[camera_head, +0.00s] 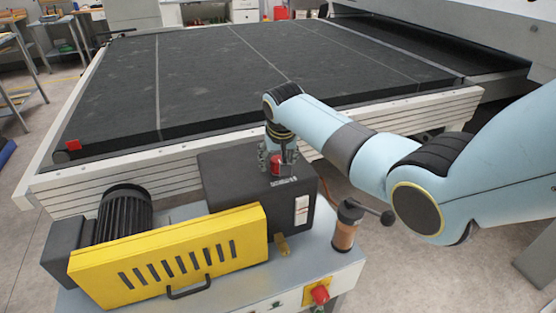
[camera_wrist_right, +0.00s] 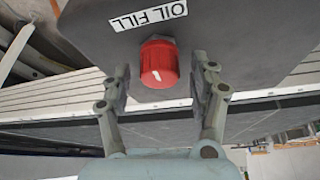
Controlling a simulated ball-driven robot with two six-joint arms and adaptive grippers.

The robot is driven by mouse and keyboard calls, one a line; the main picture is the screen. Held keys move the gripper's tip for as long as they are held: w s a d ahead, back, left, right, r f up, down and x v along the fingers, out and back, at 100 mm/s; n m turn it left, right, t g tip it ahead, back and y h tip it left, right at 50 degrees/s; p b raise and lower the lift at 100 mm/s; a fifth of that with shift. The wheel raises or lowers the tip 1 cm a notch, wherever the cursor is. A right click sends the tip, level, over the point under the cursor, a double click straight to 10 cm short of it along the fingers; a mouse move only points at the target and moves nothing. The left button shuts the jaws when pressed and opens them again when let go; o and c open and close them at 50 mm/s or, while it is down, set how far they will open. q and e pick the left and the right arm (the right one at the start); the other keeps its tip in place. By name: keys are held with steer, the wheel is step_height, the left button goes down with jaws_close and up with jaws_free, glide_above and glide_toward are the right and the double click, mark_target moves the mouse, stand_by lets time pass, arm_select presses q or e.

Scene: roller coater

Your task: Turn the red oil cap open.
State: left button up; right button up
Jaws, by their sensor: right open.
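The red oil cap (camera_wrist_right: 158,65) sits on top of a dark box (camera_wrist_right: 230,30), beside a white label reading "OIL FILL" (camera_wrist_right: 148,17). In the head view the cap (camera_head: 276,166) shows between the fingers of my right gripper (camera_head: 277,164), which points down from above. In the right wrist view my right gripper (camera_wrist_right: 163,80) is open, one finger on each side of the cap, with a visible gap on both sides. The cap has a white mark on its face. My left gripper is not in view.
A yellow slotted cover (camera_head: 170,257) and a black motor (camera_head: 123,212) stand left of the box. A brown cylinder with a black-knobbed lever (camera_head: 346,225) and a red knob (camera_head: 319,294) are at right. A wide black conveyor bed (camera_head: 230,70) lies behind.

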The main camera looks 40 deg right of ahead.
steer(key=shift+f, duration=0.25)
steer(key=c, duration=1.2)
steer(key=shift+o, duration=0.2)
